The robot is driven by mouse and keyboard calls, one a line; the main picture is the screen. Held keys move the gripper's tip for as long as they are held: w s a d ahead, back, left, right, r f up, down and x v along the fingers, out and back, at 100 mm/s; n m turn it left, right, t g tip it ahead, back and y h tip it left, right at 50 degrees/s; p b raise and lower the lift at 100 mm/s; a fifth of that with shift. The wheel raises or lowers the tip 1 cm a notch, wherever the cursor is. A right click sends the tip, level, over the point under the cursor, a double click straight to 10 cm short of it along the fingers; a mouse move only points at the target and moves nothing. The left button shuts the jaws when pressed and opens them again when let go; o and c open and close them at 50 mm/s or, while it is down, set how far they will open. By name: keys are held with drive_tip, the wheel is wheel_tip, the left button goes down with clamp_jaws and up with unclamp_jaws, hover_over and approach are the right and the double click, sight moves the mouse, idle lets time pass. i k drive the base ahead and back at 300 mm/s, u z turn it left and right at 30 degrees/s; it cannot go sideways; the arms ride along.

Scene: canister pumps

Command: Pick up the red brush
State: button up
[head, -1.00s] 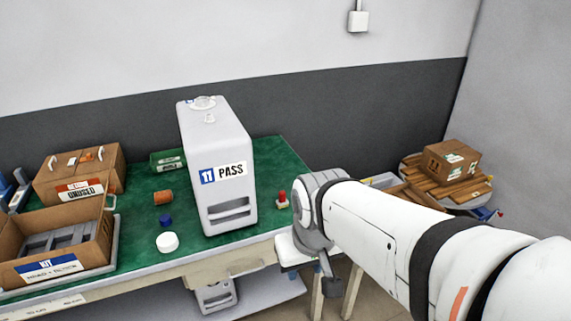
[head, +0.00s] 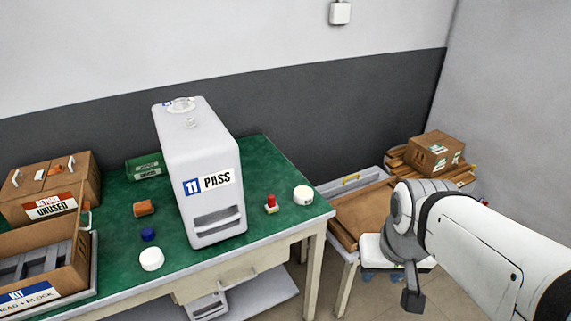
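A small red-topped object with a pale base (head: 271,203) stands on the green table top, right of the white canister machine. It may be the red brush, but it is too small to tell. My arm is at the right of the head view, well clear of the table items. The dark grey end part of my arm (head: 412,298) hangs down right of the table. Its fingers cannot be made out, and nothing held shows. The red-topped object is apart from my arm.
The white machine marked PASS (head: 200,170) stands mid-table. A white round container (head: 303,195) sits near the right edge. An orange cylinder (head: 145,209), a blue cap (head: 148,234) and a white cap (head: 151,259) lie left. Cardboard boxes (head: 45,187) fill the left end.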

sight(272, 206)
drive_tip(key=u, duration=0.05)
drive_tip(key=i, duration=1)
drive_tip(key=z, duration=0.05)
